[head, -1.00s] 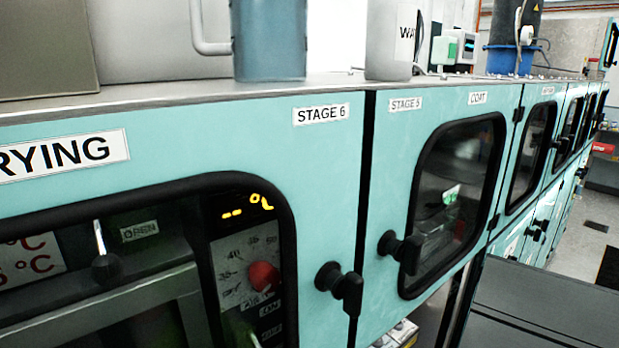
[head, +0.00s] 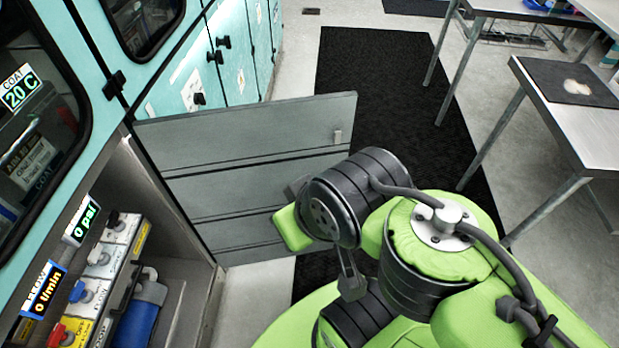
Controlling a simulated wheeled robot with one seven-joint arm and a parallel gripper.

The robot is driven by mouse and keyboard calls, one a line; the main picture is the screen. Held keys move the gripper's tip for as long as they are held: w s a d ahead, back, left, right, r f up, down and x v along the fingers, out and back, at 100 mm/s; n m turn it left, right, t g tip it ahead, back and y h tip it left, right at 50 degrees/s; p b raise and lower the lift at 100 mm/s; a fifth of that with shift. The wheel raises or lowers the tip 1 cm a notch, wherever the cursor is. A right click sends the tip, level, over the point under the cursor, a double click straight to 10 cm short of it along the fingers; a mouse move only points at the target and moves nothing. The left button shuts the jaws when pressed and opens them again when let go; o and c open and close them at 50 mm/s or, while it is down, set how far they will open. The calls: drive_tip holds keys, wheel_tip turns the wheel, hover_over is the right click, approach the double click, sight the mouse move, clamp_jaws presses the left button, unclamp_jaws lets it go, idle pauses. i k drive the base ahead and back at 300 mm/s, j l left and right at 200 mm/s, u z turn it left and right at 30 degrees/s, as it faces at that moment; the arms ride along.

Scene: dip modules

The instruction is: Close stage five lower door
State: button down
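The stage five lower door (head: 250,170) stands wide open in the head view. Its grey ribbed inner face is turned towards me, and a small catch (head: 337,136) shows near its free edge. The open lower compartment (head: 185,265) lies to the left of the door. My green and black arm (head: 385,240) is in front of the door's right part and covers its lower right corner. I cannot make out my gripper's fingertips clearly, and I cannot tell whether any part of the arm touches the door.
Labelled control modules (head: 100,260) and a blue cylinder (head: 140,315) sit inside the compartment. Teal cabinets (head: 235,50) continue beyond the door. A black mat (head: 390,75) covers the floor, and metal tables (head: 580,120) stand at right.

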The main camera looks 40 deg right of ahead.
sight(230, 169)
drive_tip(key=i+l+z, duration=0.1)
drive_tip(key=l, duration=0.3)
drive_tip(key=i+l+z, duration=0.1)
drive_tip(key=l, duration=0.3)
drive_tip(key=i+l+z, duration=0.1)
drive_tip(key=l, duration=0.3)
drive_tip(key=i+l+z, duration=0.1)
drive_tip(key=l, duration=0.25)
drive_tip(key=i+l, duration=0.25)
drive_tip(key=l, duration=0.15)
drive_tip(key=i+l+u, duration=0.4)
drive_tip(key=l+u, duration=0.15)
drive_tip(key=l, duration=0.2)
drive_tip(key=i+l+u, duration=0.1)
drive_tip(key=u, duration=0.35)
drive_tip(key=i+l+u, duration=0.2)
drive_tip(key=u, duration=0.2)
drive_tip(key=i+l+u, duration=0.1)
drive_tip(key=u, duration=0.35)
drive_tip(key=l+u, duration=0.6)
drive_tip(key=u, duration=0.25)
drive_tip(key=l+u, duration=0.3)
drive_tip(key=u, duration=0.15)
drive_tip(key=l+u, duration=0.25)
drive_tip(key=u, duration=0.2)
